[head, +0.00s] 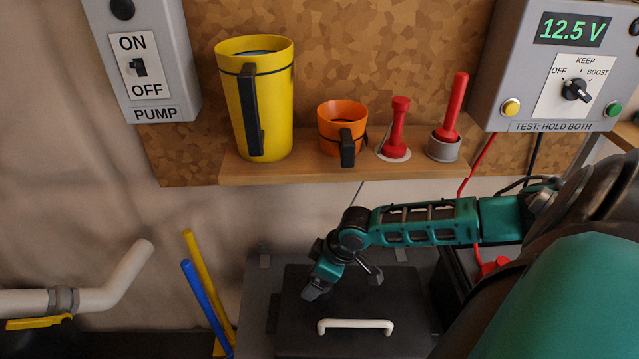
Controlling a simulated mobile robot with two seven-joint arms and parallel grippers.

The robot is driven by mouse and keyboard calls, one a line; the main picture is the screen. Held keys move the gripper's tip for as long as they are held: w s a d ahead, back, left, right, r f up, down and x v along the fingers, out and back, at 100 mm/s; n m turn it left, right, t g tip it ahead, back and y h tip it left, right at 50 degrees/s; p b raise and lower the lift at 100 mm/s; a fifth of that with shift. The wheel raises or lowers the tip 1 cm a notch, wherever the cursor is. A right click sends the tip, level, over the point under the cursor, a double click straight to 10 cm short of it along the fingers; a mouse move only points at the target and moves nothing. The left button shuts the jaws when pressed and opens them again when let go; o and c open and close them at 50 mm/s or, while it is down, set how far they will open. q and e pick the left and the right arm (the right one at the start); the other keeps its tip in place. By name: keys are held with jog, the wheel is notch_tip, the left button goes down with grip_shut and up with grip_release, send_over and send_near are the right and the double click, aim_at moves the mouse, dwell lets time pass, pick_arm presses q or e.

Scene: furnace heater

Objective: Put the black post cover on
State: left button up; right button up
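I cannot make out a black post cover for certain in the head view. A red part (493,266) sits low at the right on a dark box, beside my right arm. Black cables (522,183) run behind that arm, which hides much of this area. My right gripper (345,284) reaches in from the right over a black lid with a white handle (356,325). Its fingers are spread apart with nothing visible between them. My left gripper is not in view.
A wooden shelf (290,170) holds a yellow jug (275,100), an orange cup (342,122) and two red-handled tools (397,125). A meter box (530,30) reads 12.5 V. A pump switch box (150,90) and a white pipe (115,282) are at left.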

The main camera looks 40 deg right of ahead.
jog(key=shift+w+a+f, duration=0.15)
jog(key=shift+f, duration=0.3)
jog(key=c, duration=1)
jog(key=shift+r, duration=0.1)
